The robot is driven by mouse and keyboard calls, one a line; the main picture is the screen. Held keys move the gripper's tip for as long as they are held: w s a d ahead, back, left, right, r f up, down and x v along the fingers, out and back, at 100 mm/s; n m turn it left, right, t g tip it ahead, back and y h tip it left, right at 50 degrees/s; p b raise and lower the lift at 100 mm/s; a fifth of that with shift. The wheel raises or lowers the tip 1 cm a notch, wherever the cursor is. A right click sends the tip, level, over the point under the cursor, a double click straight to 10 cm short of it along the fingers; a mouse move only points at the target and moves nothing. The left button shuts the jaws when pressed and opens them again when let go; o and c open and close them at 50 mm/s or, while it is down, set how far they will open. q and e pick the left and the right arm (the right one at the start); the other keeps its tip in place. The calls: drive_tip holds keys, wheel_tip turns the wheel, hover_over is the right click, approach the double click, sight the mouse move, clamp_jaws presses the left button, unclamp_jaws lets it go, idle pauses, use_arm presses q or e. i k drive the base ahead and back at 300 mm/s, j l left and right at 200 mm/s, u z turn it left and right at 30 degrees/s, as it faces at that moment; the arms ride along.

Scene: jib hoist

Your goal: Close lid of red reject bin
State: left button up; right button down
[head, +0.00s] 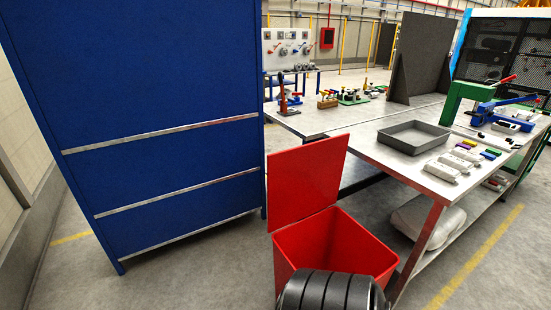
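The red reject bin (335,246) stands on the floor at the lower middle of the head view. Its red lid (306,182) is open and stands up nearly vertical at the bin's back left edge. The inside of the bin shows, and I see nothing in the visible part. A dark ribbed rounded shape (331,291) hides the bin's lower front; I cannot tell whether it is part of me. Neither of my grippers is in view.
A tall blue cabinet (150,90) stands left of the bin. A metal workbench (375,157) stands close at the right, with a grey tray (413,138), a green-and-blue press (480,106) and small parts on it. Some floor is clear between cabinet and bin.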

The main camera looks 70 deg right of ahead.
sight(303, 180)
drive_tip(key=i+l+z, duration=0.1)
drive_tip(key=i+z, duration=0.55)
drive_tip(key=z, duration=0.15)
drive_tip(key=i+j+z, duration=0.1)
drive_tip(key=i+z, duration=0.25)
drive_tip(key=i+j+z, duration=0.2)
drive_tip(key=z, duration=0.2)
drive_tip(key=i+z, duration=0.25)
drive_tip(key=z, duration=0.2)
drive_tip(key=i+z, duration=0.25)
drive_tip(key=z, duration=0.2)
drive_tip(key=i+j+z, duration=0.15)
drive_tip(key=z, duration=0.25)
drive_tip(key=i+j+z, duration=0.25)
drive_tip(key=z, duration=0.2)
drive_tip(key=i+j+z, duration=0.25)
drive_tip(key=z, duration=0.2)
drive_tip(key=i+j+z, duration=0.15)
drive_tip(key=j+z, duration=0.6)
drive_tip(key=z, duration=0.15)
drive_tip(key=i, duration=0.05)
